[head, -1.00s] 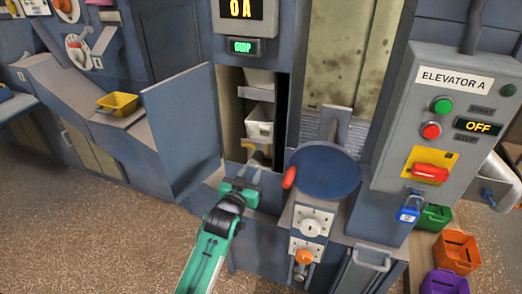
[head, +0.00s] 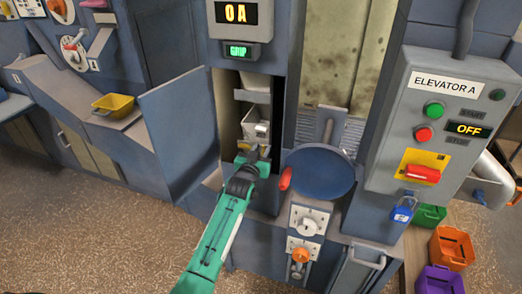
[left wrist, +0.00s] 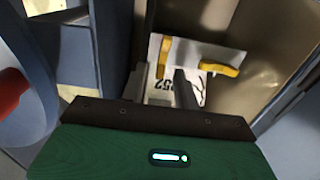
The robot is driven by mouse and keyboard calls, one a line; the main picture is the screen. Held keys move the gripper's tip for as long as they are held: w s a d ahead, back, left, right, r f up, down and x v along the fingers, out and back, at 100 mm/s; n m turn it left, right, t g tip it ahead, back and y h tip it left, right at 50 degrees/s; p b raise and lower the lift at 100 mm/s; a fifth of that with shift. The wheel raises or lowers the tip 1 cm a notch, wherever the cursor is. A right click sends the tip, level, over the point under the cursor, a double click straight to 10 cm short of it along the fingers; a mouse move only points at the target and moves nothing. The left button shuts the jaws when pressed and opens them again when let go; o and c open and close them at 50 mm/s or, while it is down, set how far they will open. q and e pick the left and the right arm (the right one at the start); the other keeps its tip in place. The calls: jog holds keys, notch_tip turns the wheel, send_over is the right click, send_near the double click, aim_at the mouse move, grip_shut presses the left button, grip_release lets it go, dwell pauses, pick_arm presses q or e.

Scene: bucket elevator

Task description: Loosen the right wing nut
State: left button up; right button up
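My left gripper (head: 254,155) reaches into the open hatch of the blue housing, just below a white bucket (head: 253,121). In the left wrist view, two yellow wing nuts show on the bucket's white face (left wrist: 196,52), which has dark digits. One wing nut (left wrist: 164,56) stands upright in the picture, in line with the gap between my fingers. The other wing nut (left wrist: 221,66) lies slanted to its right, beyond one finger. The fingers (left wrist: 162,88) are apart with nothing clearly between them; I cannot tell whether they touch a nut. My right gripper is out of view.
An open hatch door (head: 178,125) stands left of my arm. A red handle (head: 286,178) and a round blue disc (head: 322,172) are close on the right. The Elevator A panel (head: 440,120) reads OFF, with a blue padlock (head: 402,212) below its red switch.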

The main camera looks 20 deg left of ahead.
pick_arm(q)
grip_shut()
